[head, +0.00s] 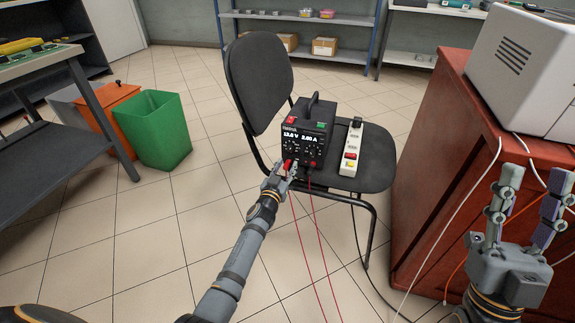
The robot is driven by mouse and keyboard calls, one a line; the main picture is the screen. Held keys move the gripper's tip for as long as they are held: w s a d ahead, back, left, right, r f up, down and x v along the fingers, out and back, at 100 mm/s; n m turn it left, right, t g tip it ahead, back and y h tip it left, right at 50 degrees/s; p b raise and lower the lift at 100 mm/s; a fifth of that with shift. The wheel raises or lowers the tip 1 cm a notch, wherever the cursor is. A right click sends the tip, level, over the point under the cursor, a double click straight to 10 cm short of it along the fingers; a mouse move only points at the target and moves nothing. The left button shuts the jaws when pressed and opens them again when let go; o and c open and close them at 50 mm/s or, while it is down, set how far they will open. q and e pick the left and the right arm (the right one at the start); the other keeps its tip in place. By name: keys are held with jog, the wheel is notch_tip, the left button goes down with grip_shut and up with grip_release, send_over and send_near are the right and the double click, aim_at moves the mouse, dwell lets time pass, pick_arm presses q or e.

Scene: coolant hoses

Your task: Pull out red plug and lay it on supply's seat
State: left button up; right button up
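The black power supply (305,135) stands on the seat of a dark chair, its lit display reading 12.0 V and 2.00 A. The red plug (288,162) shows low on its front panel, partly hidden by my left gripper (284,168). The fingers are right at the plug, but too small to tell whether they are closed on it. Thin red leads hang from the front toward the floor. The chair seat (371,172) has bare room at the right. My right gripper (535,180) is open and empty, by the red cabinet.
The chair backrest (259,80) rises behind left. The red cabinet (450,160) carries a grey machine (525,60); cables hang down its front. Green (162,130) and orange (108,105) bins stand left.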

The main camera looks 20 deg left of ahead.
aim_at(285, 169)
pick_arm(q)
jog(key=shift+c, duration=0.4)
dwell(0.6)
jog(key=c, duration=0.7)
grip_shut()
jog(key=shift+s, duration=0.1)
jog(key=shift+s+p, duration=0.55)
jog(key=shift+s, duration=0.8)
jog(key=shift+s+a+p, duration=0.1)
jog(key=shift+s+p, duration=0.2)
jog(key=shift+s, duration=1.25)
jog(key=shift+s, duration=0.1)
